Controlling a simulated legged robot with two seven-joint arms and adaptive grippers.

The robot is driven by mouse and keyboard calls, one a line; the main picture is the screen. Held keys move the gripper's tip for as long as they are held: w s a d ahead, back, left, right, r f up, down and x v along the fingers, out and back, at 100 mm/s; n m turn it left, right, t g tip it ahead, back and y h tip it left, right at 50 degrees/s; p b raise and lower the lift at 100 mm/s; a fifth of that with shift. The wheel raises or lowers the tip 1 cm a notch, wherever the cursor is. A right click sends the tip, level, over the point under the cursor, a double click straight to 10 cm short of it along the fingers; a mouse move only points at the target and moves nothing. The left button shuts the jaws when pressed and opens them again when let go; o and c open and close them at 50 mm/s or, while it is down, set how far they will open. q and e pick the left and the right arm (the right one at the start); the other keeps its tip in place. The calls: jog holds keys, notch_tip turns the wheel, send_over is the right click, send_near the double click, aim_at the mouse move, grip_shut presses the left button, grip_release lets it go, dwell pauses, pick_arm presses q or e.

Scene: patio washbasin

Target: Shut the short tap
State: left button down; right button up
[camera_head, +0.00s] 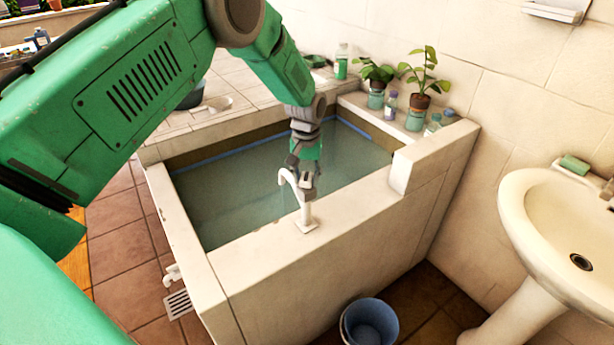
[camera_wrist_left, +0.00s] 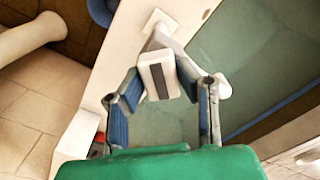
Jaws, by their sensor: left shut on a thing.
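A white tap (camera_head: 305,215) with a curved spout stands upright on the near rim of the water-filled basin. It also shows in the wrist view, with its square base (camera_wrist_left: 158,21) on the rim and a pale handle block (camera_wrist_left: 159,76) with a grey strip. My left gripper (camera_head: 303,184) reaches down over the basin at the top of this tap. In the wrist view its blue-padded fingers (camera_wrist_left: 160,82) are shut on the handle block, one on each side. The spout end shows beyond the right finger. My right gripper is out of view.
Another white tap (camera_head: 172,273) is low on the basin's outer left side, above a floor drain (camera_head: 179,303). A bucket (camera_head: 369,325) stands on the floor in front. Potted plants and bottles line the back right ledge. A washbasin (camera_head: 530,215) is at right.

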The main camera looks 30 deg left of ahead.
pick_arm(q)
jog(key=m, duration=0.4)
jog(key=shift+w+r+m, duration=0.1)
jog(key=shift+w+m, duration=0.1)
jog(key=shift+m, duration=0.1)
jog(key=shift+a+r+m, duration=0.1)
jog(key=shift+m, duration=2.1)
jog(key=shift+w, duration=0.1)
jog(key=c, duration=1.5)
grip_release()
jog(key=o, duration=0.3)
